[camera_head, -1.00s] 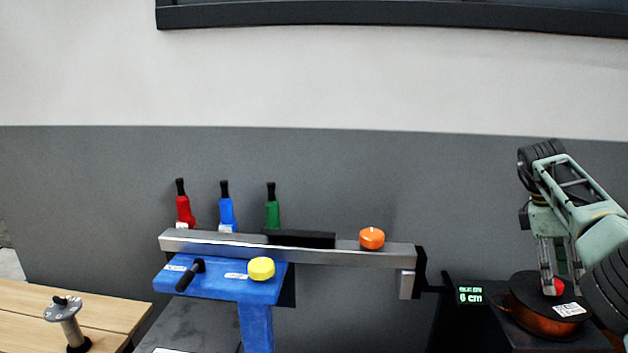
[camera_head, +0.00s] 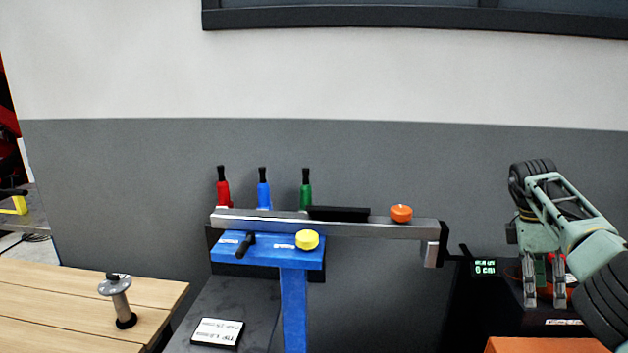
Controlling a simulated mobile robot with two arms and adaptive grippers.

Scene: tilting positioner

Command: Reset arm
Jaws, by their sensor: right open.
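My right gripper (camera_head: 545,300) is open, with its two fingers pointing down at the right side. It is in front of a dark unit (camera_head: 515,315), and red and orange-brown parts show around its fingers. The fingers partly hide what lies behind them, and I cannot tell whether they touch it. The metal arm (camera_head: 380,229) lies nearly level across a blue stand (camera_head: 293,305). It bears an orange knob (camera_head: 401,214) and a black bar. A yellow knob (camera_head: 307,240) and a black handle (camera_head: 245,245) are on the stand's blue head. My left gripper is out of view.
Red (camera_head: 223,193), blue (camera_head: 263,193) and green (camera_head: 306,191) black-tipped pieces stand behind the metal arm. A green-lit display (camera_head: 484,267) seems to read 0 cm. A wooden table (camera_head: 60,300) with a metal post (camera_head: 121,300) is at left. An orange surface (camera_head: 545,345) shows bottom right.

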